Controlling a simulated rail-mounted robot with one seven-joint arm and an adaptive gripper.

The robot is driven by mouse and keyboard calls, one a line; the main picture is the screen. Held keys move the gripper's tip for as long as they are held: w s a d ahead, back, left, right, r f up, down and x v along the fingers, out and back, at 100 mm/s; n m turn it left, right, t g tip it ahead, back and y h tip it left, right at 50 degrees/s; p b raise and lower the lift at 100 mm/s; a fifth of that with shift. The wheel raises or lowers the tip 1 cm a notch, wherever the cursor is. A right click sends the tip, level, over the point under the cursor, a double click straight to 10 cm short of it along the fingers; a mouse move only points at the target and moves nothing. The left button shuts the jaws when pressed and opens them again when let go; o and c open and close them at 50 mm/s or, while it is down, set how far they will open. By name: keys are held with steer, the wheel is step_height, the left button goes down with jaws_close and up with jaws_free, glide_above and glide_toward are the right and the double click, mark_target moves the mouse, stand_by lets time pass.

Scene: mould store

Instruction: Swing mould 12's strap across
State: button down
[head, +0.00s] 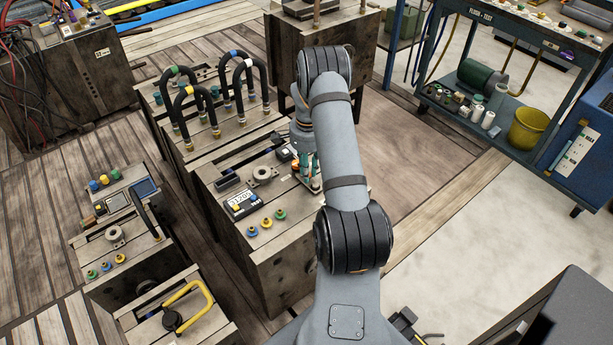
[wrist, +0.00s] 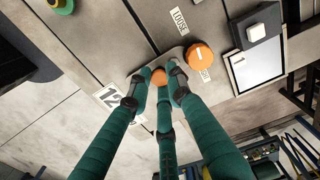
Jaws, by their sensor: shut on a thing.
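Mould 12's top plate (wrist: 100,45) fills much of the wrist view, with its "12" label (wrist: 110,95) left of the fingertips. The strap (wrist: 178,52) is a short grey bar, partly hidden by my fingers. An orange disc with a white mark (wrist: 201,55) sits at its right end, and an orange knob (wrist: 158,76) at its other end. My gripper (wrist: 160,82) has teal fingers closed around that knob. A "LOOSE" label (wrist: 179,20) lies above the strap. A second small label (wrist: 205,75) is below the disc, too small to read. In the head view my gripper (head: 307,172) is partly behind my arm.
A green knob (wrist: 62,5) is at upper left. In the head view, hose loops (head: 243,85) rise behind, and a mould with a yellow handle (head: 190,305) stands in front.

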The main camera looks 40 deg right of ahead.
steer(key=shift+w+d+r+m, duration=0.1)
steer(key=shift+d+m, duration=0.1)
steer(key=shift+m, duration=0.1)
steer(key=c, duration=1.7)
jaws_free()
steer(key=shift+o, duration=0.6)
step_height(320, 180, up, 12)
